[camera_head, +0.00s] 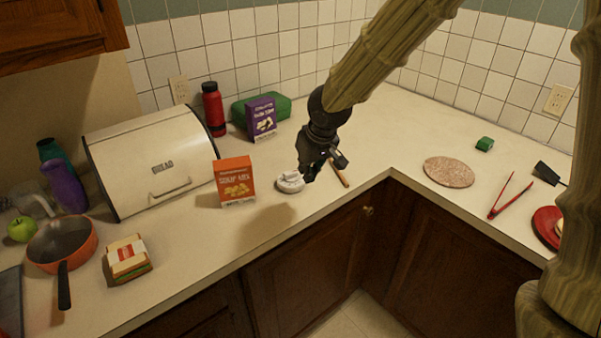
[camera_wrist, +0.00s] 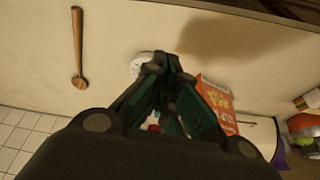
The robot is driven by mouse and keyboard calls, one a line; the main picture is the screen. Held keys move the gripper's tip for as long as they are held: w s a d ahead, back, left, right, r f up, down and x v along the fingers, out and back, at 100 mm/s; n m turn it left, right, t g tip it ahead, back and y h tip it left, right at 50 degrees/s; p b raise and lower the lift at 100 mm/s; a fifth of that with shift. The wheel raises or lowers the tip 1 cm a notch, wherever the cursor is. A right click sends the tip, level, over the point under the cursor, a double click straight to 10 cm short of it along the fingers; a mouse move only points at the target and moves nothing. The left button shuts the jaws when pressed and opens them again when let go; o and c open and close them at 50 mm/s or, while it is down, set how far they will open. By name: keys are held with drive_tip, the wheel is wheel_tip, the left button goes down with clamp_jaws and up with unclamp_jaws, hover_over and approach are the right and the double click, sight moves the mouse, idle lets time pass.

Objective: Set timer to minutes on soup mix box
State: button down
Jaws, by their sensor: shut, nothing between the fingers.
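The orange soup mix box (camera_head: 234,181) stands upright on the counter in front of the bread box. It also shows in the wrist view (camera_wrist: 217,97), just right of the fingers. A small round white object, seemingly the timer (camera_head: 290,182), lies on the counter just right of the box. In the wrist view the white timer (camera_wrist: 142,63) is partly hidden behind the fingertips. My gripper (camera_head: 308,176) is shut and empty, its tips close above and right of the timer. I cannot tell whether they touch it.
A wooden spoon (camera_head: 339,173) lies right of the gripper. A purple box (camera_head: 261,118), red bottle (camera_head: 214,109) and cream bread box (camera_head: 150,160) stand behind. A sandwich (camera_head: 128,258) and orange pan (camera_head: 62,245) are at left.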

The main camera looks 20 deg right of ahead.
sight(292, 186)
drive_tip(key=x, duration=0.9)
drive_tip(key=shift+f+p, duration=0.2)
drive_tip(key=shift+p, duration=0.2)
drive_tip(key=shift+w+a+r+p, duration=0.15)
drive_tip(key=shift+w+p, duration=0.15)
drive_tip(key=shift+w, duration=0.25)
drive_tip(key=shift+w+r+p, duration=0.1)
drive_tip(key=shift+w+p, duration=0.2)
drive_tip(key=shift+w, duration=0.2)
drive_tip(key=shift+w+a+f+p, duration=0.1)
drive_tip(key=shift+w+p, duration=0.2)
drive_tip(key=shift+w, duration=0.55)
drive_tip(key=shift+a, duration=0.1)
